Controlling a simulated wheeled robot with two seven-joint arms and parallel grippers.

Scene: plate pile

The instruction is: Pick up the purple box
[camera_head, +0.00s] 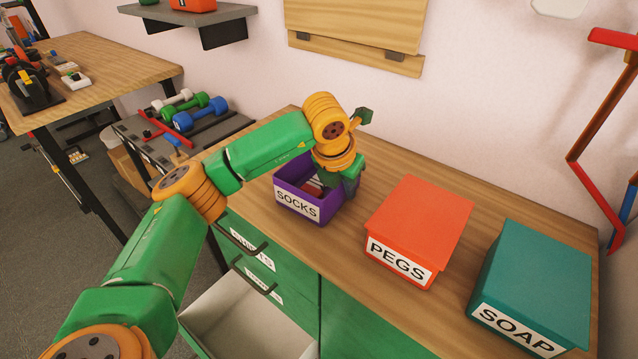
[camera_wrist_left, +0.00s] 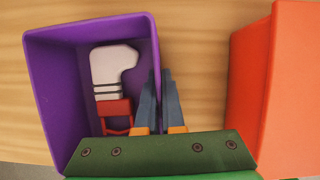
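The purple box (camera_head: 292,215), labelled SOCKS, stands open-topped on the wooden counter. It also shows in the left wrist view (camera_wrist_left: 50,85), with a white striped sock-shaped piece (camera_wrist_left: 110,68) and a red piece (camera_wrist_left: 114,115) inside. My left gripper (camera_head: 335,182) points down at the box's right side. In the left wrist view its two fingers (camera_wrist_left: 158,85) straddle the right wall, one inside and one outside, close together with the wall between them. The lower part of the box is hidden behind the gripper's palm. My right gripper is not seen.
A red-orange box (camera_head: 425,215) labelled PEGS stands right of the purple box, with a gap. A teal box (camera_head: 540,270) labelled SOAP stands farther right. An open drawer (camera_head: 245,320) juts out below the counter (camera_head: 350,235). The wall rises behind.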

